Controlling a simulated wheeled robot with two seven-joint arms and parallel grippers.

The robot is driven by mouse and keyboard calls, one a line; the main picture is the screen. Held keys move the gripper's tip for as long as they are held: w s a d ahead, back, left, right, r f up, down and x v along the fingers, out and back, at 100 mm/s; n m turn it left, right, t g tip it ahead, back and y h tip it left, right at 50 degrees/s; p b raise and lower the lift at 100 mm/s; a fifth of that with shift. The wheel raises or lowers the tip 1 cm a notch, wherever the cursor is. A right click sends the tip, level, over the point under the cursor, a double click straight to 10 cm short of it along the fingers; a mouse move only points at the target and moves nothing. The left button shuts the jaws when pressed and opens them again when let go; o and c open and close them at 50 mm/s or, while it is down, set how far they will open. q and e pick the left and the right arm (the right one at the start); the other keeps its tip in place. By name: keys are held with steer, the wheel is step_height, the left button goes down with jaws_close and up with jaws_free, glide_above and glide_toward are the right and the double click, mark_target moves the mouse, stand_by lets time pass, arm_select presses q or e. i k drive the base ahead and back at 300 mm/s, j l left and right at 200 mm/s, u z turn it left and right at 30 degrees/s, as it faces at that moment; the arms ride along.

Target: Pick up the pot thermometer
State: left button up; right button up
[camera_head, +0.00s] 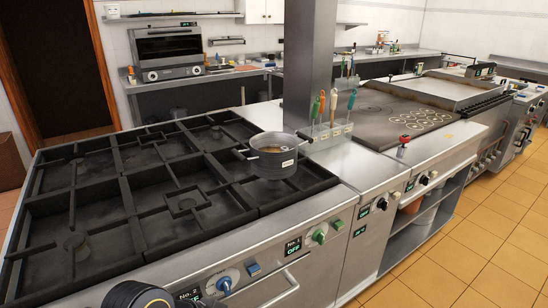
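A grey metal pot (272,160) stands upright on the right part of the black slatted grill (180,206). Something dark yellowish shows inside the pot, and a small pale label is on its side. No other thermometer can be made out at this size.
A rack (328,132) with several coloured-handled utensils stands just right of the pot, by a grey column (309,60). A flat griddle (385,118) lies farther right. Knobs line the front panel (285,255). The tiled floor (470,262) at right is clear.

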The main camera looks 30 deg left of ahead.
mark_target(404, 139)
steer(key=u, duration=0.5)
steer(key=i+l+u, duration=0.15)
steer(key=u, duration=0.25)
steer(key=i+l+u, duration=0.15)
steer(key=u, duration=0.25)
steer(key=l+u, duration=0.4)
steer(key=i+l+u, duration=0.25)
steer(key=l+u, duration=0.15)
steer(key=l, duration=1.15)
steer(key=l+u, duration=0.35)
steer(key=l, duration=2.1)
